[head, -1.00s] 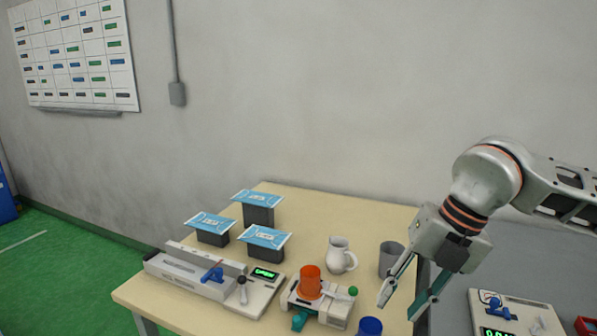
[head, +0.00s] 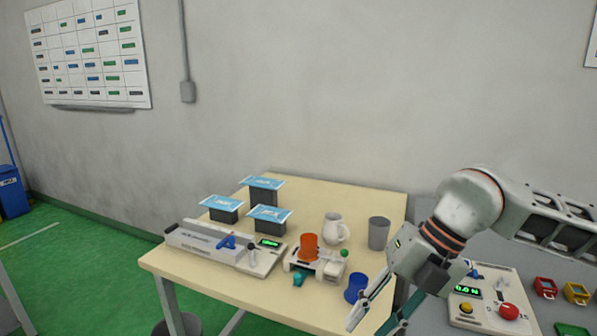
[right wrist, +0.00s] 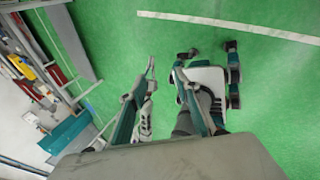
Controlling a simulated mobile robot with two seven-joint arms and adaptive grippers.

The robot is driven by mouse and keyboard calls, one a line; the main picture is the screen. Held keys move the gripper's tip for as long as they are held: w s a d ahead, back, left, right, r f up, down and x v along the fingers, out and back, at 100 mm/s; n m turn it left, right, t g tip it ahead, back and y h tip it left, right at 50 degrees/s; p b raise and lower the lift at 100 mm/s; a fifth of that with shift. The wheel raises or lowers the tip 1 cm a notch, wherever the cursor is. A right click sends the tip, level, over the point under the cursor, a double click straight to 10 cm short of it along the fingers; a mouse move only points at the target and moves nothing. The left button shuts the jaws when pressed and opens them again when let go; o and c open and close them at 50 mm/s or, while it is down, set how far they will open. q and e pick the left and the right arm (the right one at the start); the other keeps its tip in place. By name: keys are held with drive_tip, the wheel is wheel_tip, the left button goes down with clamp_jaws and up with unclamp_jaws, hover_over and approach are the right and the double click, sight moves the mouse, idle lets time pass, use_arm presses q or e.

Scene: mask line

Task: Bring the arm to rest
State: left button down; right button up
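My right gripper (head: 372,322) hangs at the bottom of the head view, in front of the light wooden table (head: 222,297) near its right front corner. Its fingers point down and stand apart with nothing between them. In the right wrist view the gripper (right wrist: 165,70) also shows open and empty above the green floor. The right arm (head: 470,205) comes in from the right, bent at the elbow. My left gripper is not seen in the head view, and I cannot make it out in the wrist view.
The table holds dark boxes with blue sheets (head: 268,217), a sealer-like device (head: 210,243), an orange cup (head: 309,246), a white jug (head: 334,228), a grey cup (head: 378,233) and a blue cup (head: 356,286). A control box (head: 490,300) stands right of the arm.

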drive_tip(key=s+a+r+m+g+y, duration=0.1)
drive_tip(key=s+a+r+y, duration=0.2)
drive_tip(key=a+y, duration=0.5)
drive_tip(key=s+a+r+m+g+y, duration=0.1)
drive_tip(key=s+a+r+y, duration=0.15)
drive_tip(key=a+y, duration=0.5)
drive_tip(key=w+d+f+m+t+h, duration=0.1)
drive_tip(key=w+d+f+m+t, duration=0.2)
drive_tip(key=m+t, duration=0.35)
drive_tip(key=w+f+m+t, duration=0.2)
drive_tip(key=w+m+t, duration=0.3)
drive_tip(key=m+t, duration=0.15)
drive_tip(key=w+d+f+m+t+h, duration=0.3)
drive_tip(key=d+f+m+t+h, duration=0.45)
drive_tip(key=f, duration=0.55)
drive_tip(key=s+d+f+m+g+h, duration=0.2)
drive_tip(key=s+d+f+h, duration=0.1)
drive_tip(key=f, duration=0.6)
drive_tip(key=s+d+f+m+g+h, duration=0.3)
drive_tip(key=s+d+f, duration=0.2)
drive_tip(key=s+f, duration=0.3)
drive_tip(key=s+d+f+m+g+h, duration=0.2)
drive_tip(key=s+d+f+h, duration=0.2)
drive_tip(key=f, duration=0.6)
drive_tip(key=shift+s+d+f+m, duration=0.2)
drive_tip(key=shift+s+d+m, duration=0.15)
drive_tip(key=shift+s+d, duration=0.4)
drive_tip(key=shift+a, duration=0.2)
